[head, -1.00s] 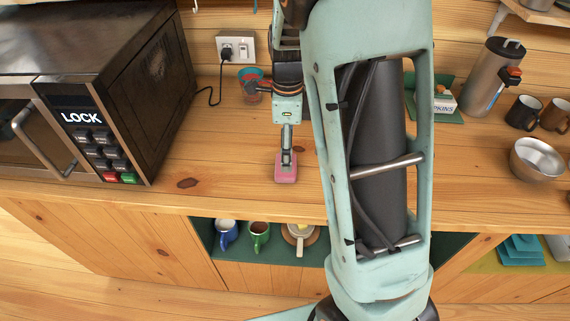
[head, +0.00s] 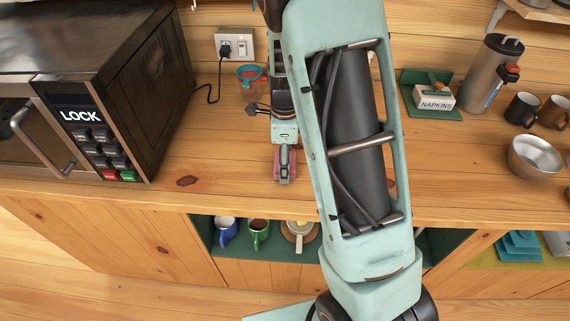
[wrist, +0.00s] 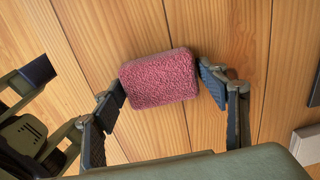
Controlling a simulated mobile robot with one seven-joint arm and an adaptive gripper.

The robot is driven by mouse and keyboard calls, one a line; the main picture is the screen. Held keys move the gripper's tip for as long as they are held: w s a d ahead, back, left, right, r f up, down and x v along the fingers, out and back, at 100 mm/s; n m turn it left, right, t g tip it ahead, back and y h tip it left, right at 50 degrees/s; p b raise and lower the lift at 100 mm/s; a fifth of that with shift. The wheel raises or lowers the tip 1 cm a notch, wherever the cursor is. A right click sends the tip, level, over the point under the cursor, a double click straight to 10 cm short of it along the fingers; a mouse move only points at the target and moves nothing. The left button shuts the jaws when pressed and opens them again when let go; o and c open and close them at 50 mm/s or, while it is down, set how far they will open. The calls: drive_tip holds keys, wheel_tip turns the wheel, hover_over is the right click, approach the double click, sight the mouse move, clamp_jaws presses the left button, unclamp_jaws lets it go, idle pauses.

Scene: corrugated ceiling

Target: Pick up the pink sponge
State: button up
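The pink sponge (wrist: 160,80) lies on the wooden counter, between the two fingers of my gripper (wrist: 162,88) in the wrist view. The fingers are spread, one beside each short side of the sponge. Their tips are very close to it; I cannot tell whether they touch. In the head view, my gripper (head: 285,168) is low over the sponge (head: 277,173) and hides its middle. Only pink edges show on both sides of the gripper there.
The microwave (head: 125,90) stands on the left, with a red and teal cup (head: 249,75) behind my gripper. To the right are a napkin box (head: 436,97), a metal flask (head: 490,75), mugs and a metal bowl (head: 535,156). Counter around the sponge is clear.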

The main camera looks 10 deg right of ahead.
drive_tip(key=c, duration=0.4)
drive_tip(key=shift+r, duration=0.15)
drive_tip(key=shift+r+p, duration=0.45)
drive_tip(key=shift+p, duration=0.1)
drive_tip(key=r+p, duration=0.2)
drive_tip(key=r, duration=0.1)
drive_tip(key=shift+s+a+p, duration=0.2)
drive_tip(key=shift+p, duration=0.2)
drive_tip(key=s+a+r+p, duration=0.4)
drive_tip(key=s+a+r, duration=0.3)
drive_tip(key=s, duration=0.4)
drive_tip(key=shift+s+a+r, duration=0.15)
drive_tip(key=shift+s+r, duration=0.05)
drive_tip(key=shift+r, duration=0.7)
drive_tip(key=shift+o, duration=0.6)
